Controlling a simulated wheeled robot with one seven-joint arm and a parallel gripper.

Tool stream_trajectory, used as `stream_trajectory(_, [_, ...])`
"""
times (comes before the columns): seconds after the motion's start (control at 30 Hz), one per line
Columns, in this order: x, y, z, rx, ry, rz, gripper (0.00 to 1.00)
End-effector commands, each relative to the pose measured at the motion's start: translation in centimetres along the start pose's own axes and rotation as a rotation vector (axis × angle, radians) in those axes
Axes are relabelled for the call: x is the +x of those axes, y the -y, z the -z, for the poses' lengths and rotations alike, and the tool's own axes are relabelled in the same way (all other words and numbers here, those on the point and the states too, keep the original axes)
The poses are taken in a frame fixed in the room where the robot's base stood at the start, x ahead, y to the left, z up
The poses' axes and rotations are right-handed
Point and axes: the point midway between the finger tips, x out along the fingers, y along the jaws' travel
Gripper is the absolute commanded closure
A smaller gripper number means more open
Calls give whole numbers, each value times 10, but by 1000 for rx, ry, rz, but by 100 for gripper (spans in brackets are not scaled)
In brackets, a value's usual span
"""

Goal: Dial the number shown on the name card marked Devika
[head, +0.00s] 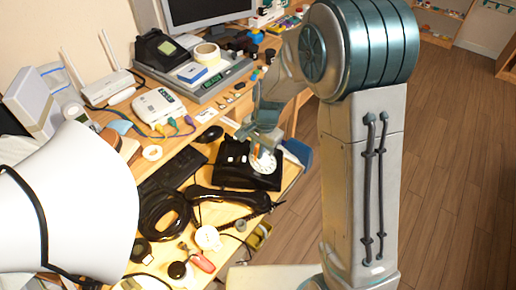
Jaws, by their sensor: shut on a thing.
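A black dial phone (235,168) with a round white dial (263,164) sits near the right edge of the desk. Its black handset (225,201) lies off the phone, in front of it. My gripper (262,150) points down just above the dial, partly covering its upper side. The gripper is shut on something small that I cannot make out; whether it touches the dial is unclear. No card marked Devika is readable, and no number can be read from here.
A coiled black cable (165,214), a red-handled tool (202,261) and a white round item (208,238) lie in front. A dark keyboard (172,172) and mouse (209,134) lie left of the phone. A white lamp shade (75,200) blocks the left foreground. Open wooden floor (445,190) lies right.

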Motion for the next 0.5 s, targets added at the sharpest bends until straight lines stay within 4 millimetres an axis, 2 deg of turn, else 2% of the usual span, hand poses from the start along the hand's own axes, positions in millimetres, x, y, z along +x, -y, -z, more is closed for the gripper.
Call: stream_trajectory(0.5, [5, 1, -1, 0, 0, 0, 100])
